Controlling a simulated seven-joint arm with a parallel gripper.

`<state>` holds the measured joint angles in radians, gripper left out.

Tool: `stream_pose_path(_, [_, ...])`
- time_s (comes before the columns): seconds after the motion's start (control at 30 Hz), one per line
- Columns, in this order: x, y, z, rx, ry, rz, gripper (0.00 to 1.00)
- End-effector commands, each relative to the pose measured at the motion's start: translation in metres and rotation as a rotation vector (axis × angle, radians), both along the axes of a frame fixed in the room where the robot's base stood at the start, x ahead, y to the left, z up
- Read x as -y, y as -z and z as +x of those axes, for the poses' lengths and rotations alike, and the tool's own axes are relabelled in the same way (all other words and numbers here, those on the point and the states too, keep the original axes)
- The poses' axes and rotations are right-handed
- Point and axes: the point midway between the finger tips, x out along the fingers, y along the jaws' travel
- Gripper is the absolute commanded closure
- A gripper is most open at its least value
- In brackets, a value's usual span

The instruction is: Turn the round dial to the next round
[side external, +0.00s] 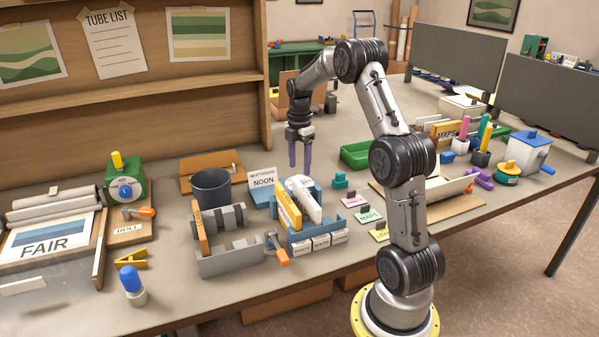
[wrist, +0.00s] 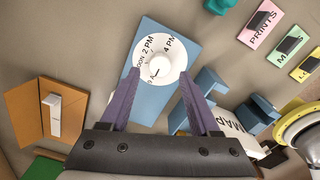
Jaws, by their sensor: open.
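The round white dial (wrist: 161,57) sits on a blue plate (wrist: 152,104) in the wrist view. Its face reads 2 PM and 4 PM, with part of another label at its left edge. In the side view a card (side external: 263,179) reads NEXT ROUND NOON; the dial face cannot be made out clearly there. In the wrist view the purple fingers (wrist: 160,74) appear on either side of the dial's lower part. I cannot tell any contact there.
A dark bin (side external: 211,190) and an orange-brown folder (side external: 210,170) stand left of the card. A blue rack (side external: 318,226) with upright files is in front. A green tray (side external: 357,154) lies to the right. Coloured label cards (side external: 367,216) lie right of the rack.

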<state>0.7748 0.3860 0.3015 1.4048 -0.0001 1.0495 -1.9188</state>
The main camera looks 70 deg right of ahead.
Motion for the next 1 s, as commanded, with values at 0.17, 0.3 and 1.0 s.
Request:
stream_pose_path(0.17, [0.000,0.020,0.000,-0.001,0.000,0.002,0.37])
stream_pose_path(0.3, [0.000,0.026,0.000,0.000,0.000,0.000,0.37])
stream_pose_path(1.0, [0.000,0.032,0.000,0.000,0.000,0.000,0.52])
